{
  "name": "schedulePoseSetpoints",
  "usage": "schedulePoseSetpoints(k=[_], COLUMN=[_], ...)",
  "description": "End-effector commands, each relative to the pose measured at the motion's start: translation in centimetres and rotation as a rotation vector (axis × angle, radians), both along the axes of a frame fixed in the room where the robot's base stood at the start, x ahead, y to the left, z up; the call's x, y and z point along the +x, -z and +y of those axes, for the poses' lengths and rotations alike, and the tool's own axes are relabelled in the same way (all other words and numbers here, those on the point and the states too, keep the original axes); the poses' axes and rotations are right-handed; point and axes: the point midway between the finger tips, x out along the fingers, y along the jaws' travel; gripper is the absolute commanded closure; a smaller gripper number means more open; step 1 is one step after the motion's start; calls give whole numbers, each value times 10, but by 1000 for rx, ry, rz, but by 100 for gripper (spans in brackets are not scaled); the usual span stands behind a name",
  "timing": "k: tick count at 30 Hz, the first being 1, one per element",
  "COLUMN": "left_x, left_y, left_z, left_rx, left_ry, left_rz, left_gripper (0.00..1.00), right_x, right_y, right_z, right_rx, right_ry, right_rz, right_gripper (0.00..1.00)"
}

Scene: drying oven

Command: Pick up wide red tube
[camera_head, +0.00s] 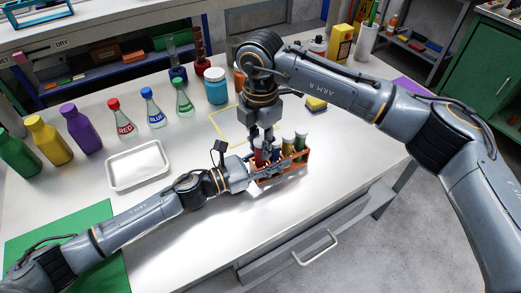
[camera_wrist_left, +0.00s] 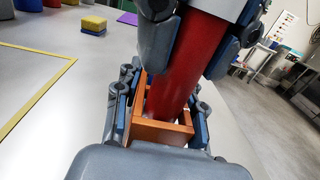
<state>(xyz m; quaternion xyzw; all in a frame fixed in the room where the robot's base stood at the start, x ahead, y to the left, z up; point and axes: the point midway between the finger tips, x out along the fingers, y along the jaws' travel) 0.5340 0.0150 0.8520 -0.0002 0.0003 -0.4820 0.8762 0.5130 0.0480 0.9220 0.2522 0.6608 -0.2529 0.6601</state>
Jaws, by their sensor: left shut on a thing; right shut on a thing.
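The wide red tube (camera_wrist_left: 192,68) stands tilted in the left wrist view, its lower end within the orange rack (camera_wrist_left: 163,132). My right gripper (camera_head: 264,143) points down over the rack and is shut on the red tube, with its fingers on either side of the upper part. My left gripper (camera_head: 251,178) reaches in from the left and is shut on the end of the rack. In the head view the red tube (camera_head: 258,158) is partly hidden by my grippers. Whether its bottom touches the rack's base is hidden.
Other tubes with greenish caps (camera_head: 300,142) stand in the rack's right part. A white tray (camera_head: 138,165), several coloured bottles (camera_head: 80,128) and flasks, and a blue jar (camera_head: 215,86) stand to the left and behind. The table front is clear.

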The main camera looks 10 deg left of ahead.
Motion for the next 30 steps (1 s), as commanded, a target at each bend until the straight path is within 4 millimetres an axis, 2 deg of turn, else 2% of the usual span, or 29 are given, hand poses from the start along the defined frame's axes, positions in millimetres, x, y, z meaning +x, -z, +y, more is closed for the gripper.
schedulePoseSetpoints(k=[9, 15, 21, 30], left_x=[0, 0, 0, 0], left_y=[0, 0, 0, 0], left_z=[0, 0, 0, 0], left_rx=[1, 0, 0, 0], left_ry=[-1, 0, 0, 0], left_rz=[1, 0, 0, 0], left_gripper=[92, 92, 92, 92], right_x=[0, 0, 0, 0], right_y=[-87, -132, -156, -161], right_z=[1, 0, 0, 0], right_rx=[1, 1, -1, -1], right_ry=[-1, -1, -1, -1], right_rz=[-5, -3, -1, 1], right_gripper=[91, 91, 91, 91])
